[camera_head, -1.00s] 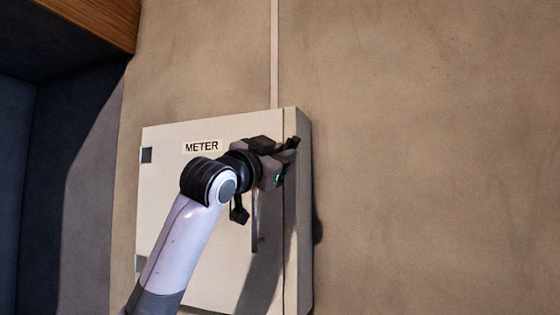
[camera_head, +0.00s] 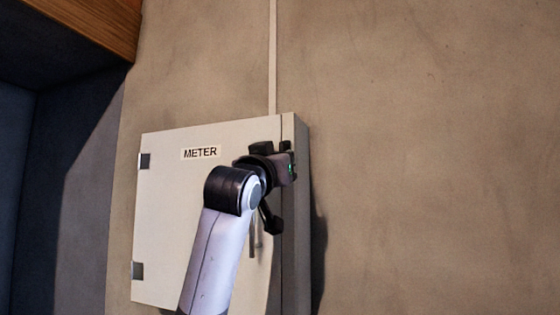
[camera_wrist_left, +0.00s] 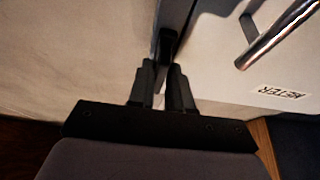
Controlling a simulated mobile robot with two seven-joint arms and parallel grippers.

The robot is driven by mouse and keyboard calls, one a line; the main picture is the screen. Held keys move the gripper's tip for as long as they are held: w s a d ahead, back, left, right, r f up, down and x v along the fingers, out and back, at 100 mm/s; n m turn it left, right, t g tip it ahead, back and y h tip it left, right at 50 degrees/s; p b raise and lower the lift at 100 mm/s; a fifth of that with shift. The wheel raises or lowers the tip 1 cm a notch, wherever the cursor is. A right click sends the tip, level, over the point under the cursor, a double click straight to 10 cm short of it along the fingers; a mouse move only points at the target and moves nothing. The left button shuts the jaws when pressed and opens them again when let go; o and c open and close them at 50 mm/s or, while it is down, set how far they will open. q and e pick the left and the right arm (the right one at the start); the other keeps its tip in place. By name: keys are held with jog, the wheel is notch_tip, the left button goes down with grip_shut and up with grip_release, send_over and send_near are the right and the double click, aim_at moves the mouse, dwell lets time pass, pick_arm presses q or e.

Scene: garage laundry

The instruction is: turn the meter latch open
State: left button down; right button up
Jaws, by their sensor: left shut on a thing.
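The pale meter box (camera_head: 165,220) hangs on the wall with a METER label (camera_head: 201,153) on its door. My left gripper (camera_head: 284,162) is at the door's upper right edge. In the left wrist view the left gripper (camera_wrist_left: 166,82) is shut on a small dark piece, the latch (camera_wrist_left: 168,44), at the seam beside the door. The latch is hidden behind the gripper in the head view, and its turn angle cannot be told. My right gripper is not in view.
A metal bar handle (camera_head: 254,240) is on the door below the gripper, partly hidden by my arm; it also shows in the left wrist view (camera_wrist_left: 277,34). A conduit (camera_head: 273,60) runs up the wall. A wooden edge (camera_head: 100,22) is at upper left. The wall on the right is clear.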

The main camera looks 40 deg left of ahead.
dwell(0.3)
pick_arm(q)
jog(key=c, duration=1.2)
grip_release()
jog(key=b+v, duration=0.2)
jog(key=v, duration=0.5)
